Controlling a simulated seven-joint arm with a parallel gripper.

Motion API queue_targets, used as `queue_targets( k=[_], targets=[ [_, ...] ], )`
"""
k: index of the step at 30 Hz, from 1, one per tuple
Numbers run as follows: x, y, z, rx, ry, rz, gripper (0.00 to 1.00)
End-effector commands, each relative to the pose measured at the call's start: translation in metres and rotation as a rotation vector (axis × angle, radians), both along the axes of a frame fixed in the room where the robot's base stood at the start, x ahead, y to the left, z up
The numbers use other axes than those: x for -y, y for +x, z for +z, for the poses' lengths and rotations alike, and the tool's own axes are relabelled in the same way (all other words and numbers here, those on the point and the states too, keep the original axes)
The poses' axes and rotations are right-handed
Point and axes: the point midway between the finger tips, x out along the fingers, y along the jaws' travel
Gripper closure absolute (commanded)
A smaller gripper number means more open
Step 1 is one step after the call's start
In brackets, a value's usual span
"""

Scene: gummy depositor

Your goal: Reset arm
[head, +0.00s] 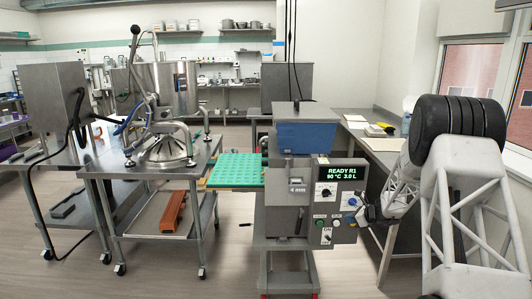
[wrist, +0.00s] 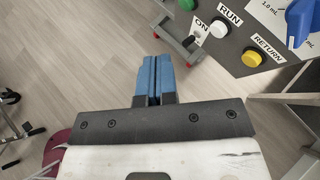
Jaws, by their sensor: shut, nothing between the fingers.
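My gripper (wrist: 153,78) shows in the wrist view with its two blue fingers pressed together and nothing between them. It hangs over the grey floor, to the left of the machine's control panel and apart from it. In the wrist view the panel carries a white RUN button (wrist: 218,28), a yellow RETURN button (wrist: 251,57) and a blue knob (wrist: 301,22). In the head view the depositor (head: 283,215) stands at the centre, and its display (head: 340,172) reads READY R1, 90 °C, 3.0 L. My arm comes in from the right, close beside the panel.
A green mold tray (head: 236,168) lies at the depositor's left side. A steel cart (head: 160,185) with a lidded pot (head: 166,150) stands further left. A side table (head: 385,150) is behind my arm at the right. Open floor lies between cart and depositor.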

Motion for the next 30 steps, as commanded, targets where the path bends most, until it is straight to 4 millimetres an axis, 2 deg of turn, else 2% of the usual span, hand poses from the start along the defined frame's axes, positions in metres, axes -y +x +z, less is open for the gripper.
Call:
queue_targets(
  k=[1, 3, 15, 30],
  targets=[
    [-0.008, -0.008, 0.015, 0.013, -0.023, 0.031, 1.00],
    [-0.019, -0.019, 0.031, 0.028, -0.058, 0.077, 1.00],
    [-0.075, -0.093, 0.116, 0.119, -0.253, 0.338, 1.00],
    [-0.131, -0.204, 0.197, 0.232, -0.492, 0.662, 1.00]
  ],
)
